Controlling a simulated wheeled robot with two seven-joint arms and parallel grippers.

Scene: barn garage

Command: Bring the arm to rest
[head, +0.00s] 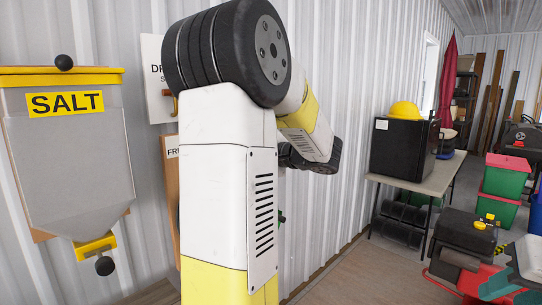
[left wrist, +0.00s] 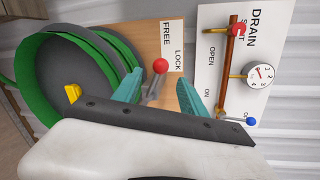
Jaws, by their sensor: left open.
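My left arm (head: 228,170), white with yellow and black joints, rises large in the middle of the head view and hides its own gripper there. In the left wrist view my left gripper (left wrist: 158,80) is open, its two teal fingers apart. A lever with a red ball (left wrist: 160,66) shows between the fingers in that picture; I cannot tell whether they touch it. My right gripper (head: 518,268) shows as teal parts at the bottom right corner of the head view, cut off by the edge; its opening is unclear.
The FREE/LOCK board (left wrist: 178,45), a green hose reel (left wrist: 50,75) and a DRAIN board (left wrist: 232,75) with a gauge are close to the left gripper. A SALT hopper (head: 65,150) hangs at left. A table (head: 436,180) with a black box (head: 400,148) stands at right.

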